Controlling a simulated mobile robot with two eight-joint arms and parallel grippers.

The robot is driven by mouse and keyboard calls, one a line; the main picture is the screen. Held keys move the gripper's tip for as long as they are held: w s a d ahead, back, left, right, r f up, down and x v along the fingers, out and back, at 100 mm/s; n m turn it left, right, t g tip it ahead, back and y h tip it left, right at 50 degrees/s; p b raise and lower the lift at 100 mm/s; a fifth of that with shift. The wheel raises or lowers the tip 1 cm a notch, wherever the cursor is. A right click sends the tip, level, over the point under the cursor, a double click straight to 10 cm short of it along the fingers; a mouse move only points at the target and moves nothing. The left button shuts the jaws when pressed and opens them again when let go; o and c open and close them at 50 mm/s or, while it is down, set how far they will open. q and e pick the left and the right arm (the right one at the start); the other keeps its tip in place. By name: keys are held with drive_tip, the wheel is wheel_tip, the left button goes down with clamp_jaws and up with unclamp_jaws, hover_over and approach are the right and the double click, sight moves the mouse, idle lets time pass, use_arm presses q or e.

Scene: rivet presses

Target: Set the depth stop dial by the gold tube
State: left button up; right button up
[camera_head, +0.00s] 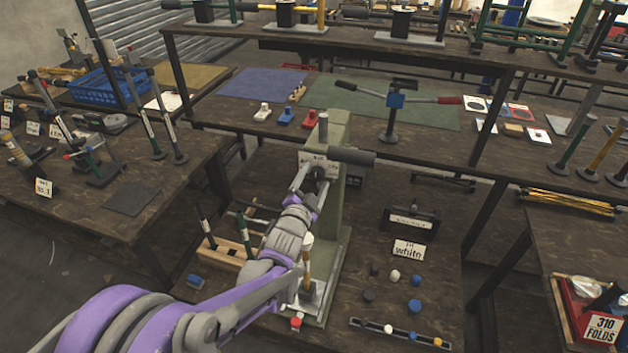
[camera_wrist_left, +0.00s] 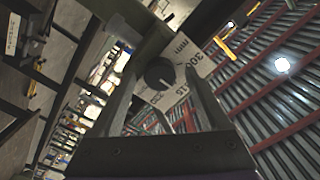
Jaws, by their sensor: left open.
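The green press (camera_head: 337,210) stands in the middle of the near table. Its depth stop dial (camera_head: 318,172) is a dark round knob on a pale plate on the press head; in the left wrist view the black knob (camera_wrist_left: 159,73) has a pale plate (camera_wrist_left: 190,62) with numbers and "mm". My left gripper (camera_head: 307,178) is open at the dial, its fingers on either side of the knob in the left wrist view; contact cannot be told. The gold tube (camera_head: 306,268), white-topped, stands upright at the press base, partly beside my arm. The right gripper is out of view.
A wooden rack (camera_head: 228,252) with dark-handled tools stands left of the press. Several small caps and a "white" sign (camera_head: 408,250) lie right of it. The press's dark handle (camera_head: 352,157) sticks out right near the dial. A blue-headed stand (camera_head: 393,110) is behind.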

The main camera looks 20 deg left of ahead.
use_arm(q)
clamp_jaws()
drive_tip(key=shift+n, duration=0.3)
drive_tip(key=shift+n+b, duration=0.55)
drive_tip(key=shift+n, duration=0.45)
drive_tip(key=n+b, duration=0.1)
drive_tip(key=n, duration=0.2)
drive_tip(key=n+b, duration=0.1)
drive_tip(key=n, duration=0.5)
drive_tip(key=shift+b, duration=0.35)
unclamp_jaws()
